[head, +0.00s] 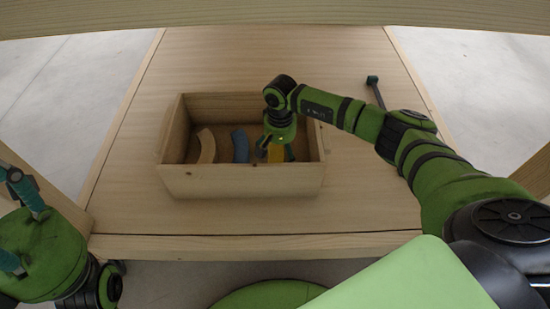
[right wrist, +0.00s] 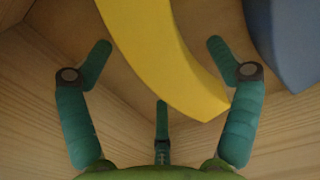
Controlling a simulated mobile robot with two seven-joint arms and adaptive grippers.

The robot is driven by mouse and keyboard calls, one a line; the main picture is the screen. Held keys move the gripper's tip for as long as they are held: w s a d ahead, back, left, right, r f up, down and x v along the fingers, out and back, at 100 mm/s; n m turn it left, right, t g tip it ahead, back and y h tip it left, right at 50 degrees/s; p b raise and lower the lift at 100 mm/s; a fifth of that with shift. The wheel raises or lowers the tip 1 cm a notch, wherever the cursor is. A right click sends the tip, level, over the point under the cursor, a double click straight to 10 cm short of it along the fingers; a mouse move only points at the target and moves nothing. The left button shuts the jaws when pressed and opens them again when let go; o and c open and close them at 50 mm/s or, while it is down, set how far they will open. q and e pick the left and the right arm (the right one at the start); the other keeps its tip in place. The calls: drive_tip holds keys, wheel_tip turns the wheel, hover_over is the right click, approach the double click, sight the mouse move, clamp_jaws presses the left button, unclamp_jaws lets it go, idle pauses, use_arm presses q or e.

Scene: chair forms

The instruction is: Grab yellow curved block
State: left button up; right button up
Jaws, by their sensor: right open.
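The yellow curved block lies in the wooden box (head: 240,182), at its right side. In the head view only part of the yellow block (head: 276,154) shows, beside my right gripper (head: 275,155). In the right wrist view the yellow block (right wrist: 165,60) runs between the spread fingers of the right gripper (right wrist: 160,60), which is open and pointing down into the box. The block's lower end is close to the finger on the right; I cannot tell whether they touch. My left gripper (head: 22,190) shows partly at the left edge, away from the box.
In the box, a blue curved block (head: 240,146) lies left of the yellow one and a tan curved block (head: 206,146) farther left. The blue one also shows in the right wrist view (right wrist: 285,40). The box walls stand close around the right gripper. The wooden table (head: 130,205) is mostly clear.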

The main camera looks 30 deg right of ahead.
drive_tip(key=shift+f, duration=0.55)
drive_tip(key=c, duration=1.4)
drive_tip(key=shift+r, duration=0.15)
drive_tip(key=shift+c, duration=0.2)
